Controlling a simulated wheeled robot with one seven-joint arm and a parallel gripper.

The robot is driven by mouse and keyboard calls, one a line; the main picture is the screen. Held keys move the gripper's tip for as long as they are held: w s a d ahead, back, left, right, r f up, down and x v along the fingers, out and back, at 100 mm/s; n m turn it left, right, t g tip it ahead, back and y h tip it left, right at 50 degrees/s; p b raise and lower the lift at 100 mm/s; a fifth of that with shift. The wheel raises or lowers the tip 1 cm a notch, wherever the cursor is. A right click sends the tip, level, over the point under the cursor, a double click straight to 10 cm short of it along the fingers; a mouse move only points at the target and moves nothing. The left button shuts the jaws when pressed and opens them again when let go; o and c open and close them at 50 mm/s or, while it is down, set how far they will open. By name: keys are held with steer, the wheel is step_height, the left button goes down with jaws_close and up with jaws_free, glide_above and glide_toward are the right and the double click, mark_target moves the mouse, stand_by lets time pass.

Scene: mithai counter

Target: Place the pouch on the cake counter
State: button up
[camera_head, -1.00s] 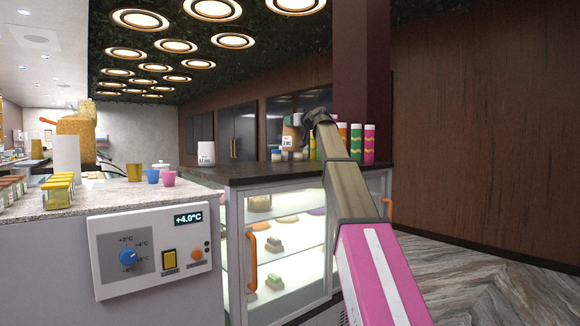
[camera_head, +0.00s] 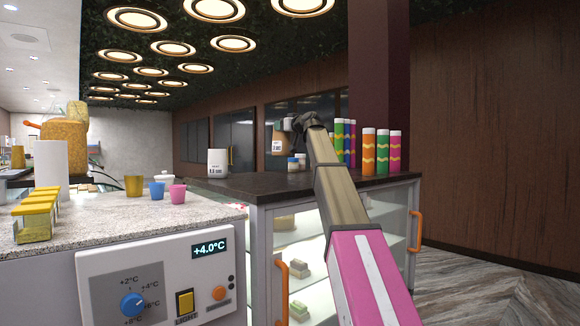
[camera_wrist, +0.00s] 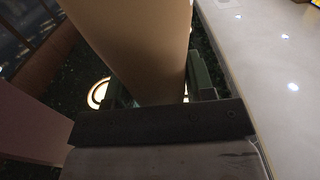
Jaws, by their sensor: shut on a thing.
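The brown pouch (camera_head: 281,143), with a white label, is held up over the dark counter top. My gripper (camera_head: 290,124) is shut on it near its upper part; my arm hides part of the view there. In the wrist view the pouch (camera_wrist: 135,45) fills the space between the fingers of my gripper (camera_wrist: 155,95). The cake counter (camera_head: 275,188) has a dark top over a lit glass case with sweets on shelves. The pouch appears above the counter top; I cannot tell the gap exactly.
On the dark top stand a white canister (camera_head: 217,163), small jars (camera_head: 294,164) and several colourful tubes (camera_head: 383,150). A speckled pale counter (camera_head: 110,220) with cups, yellow-lidded jars (camera_head: 38,215) and a control panel (camera_head: 155,285) is at left. Floor (camera_head: 480,290) is clear at right.

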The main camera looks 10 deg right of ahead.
steer(key=s+a+f, duration=0.7)
steer(key=a+f, duration=0.1)
steer(key=f, duration=0.2)
steer(key=shift+f, duration=0.2)
steer(key=o, duration=1.1)
steer(key=v, duration=1.2)
